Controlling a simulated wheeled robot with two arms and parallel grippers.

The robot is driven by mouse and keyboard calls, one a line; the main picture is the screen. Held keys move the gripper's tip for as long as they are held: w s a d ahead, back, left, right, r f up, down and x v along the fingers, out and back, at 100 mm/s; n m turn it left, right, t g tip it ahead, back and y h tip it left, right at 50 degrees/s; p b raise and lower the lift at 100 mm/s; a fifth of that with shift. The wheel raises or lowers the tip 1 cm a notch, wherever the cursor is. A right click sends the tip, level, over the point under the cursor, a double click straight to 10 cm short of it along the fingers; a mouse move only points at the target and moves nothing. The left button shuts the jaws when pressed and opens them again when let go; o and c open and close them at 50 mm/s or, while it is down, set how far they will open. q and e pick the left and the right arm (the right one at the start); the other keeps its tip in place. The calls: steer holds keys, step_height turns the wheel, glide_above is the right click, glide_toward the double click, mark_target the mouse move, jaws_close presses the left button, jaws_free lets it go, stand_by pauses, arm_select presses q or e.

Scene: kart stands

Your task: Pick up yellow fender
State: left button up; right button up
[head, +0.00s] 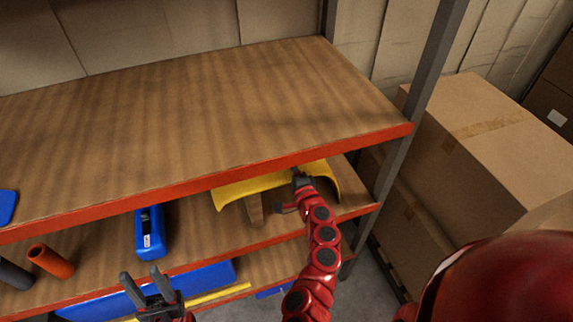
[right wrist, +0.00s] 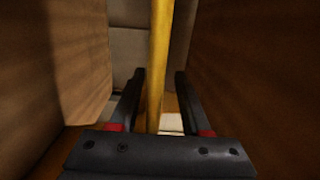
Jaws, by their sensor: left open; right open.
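The yellow fender (head: 265,184) is a curved piece on the middle shelf, partly hidden under the top shelf's edge and behind my right gripper. My right gripper (head: 291,192) is at the fender's right part, open. In the right wrist view the fender's yellow edge (right wrist: 157,65) runs upright between the two open fingers of my right gripper (right wrist: 160,90). I cannot tell whether they touch it. My left gripper (head: 146,281) is open and empty, low in front of the shelves, well to the left of the fender.
The top shelf (head: 200,110) has a red front edge just above the fender. On the middle shelf, a blue part (head: 151,233) and an orange tube (head: 51,260) lie to the left. A metal post (head: 427,85) and cardboard boxes (head: 490,140) stand to the right.

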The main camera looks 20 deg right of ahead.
jaws_close()
stand_by(1.4)
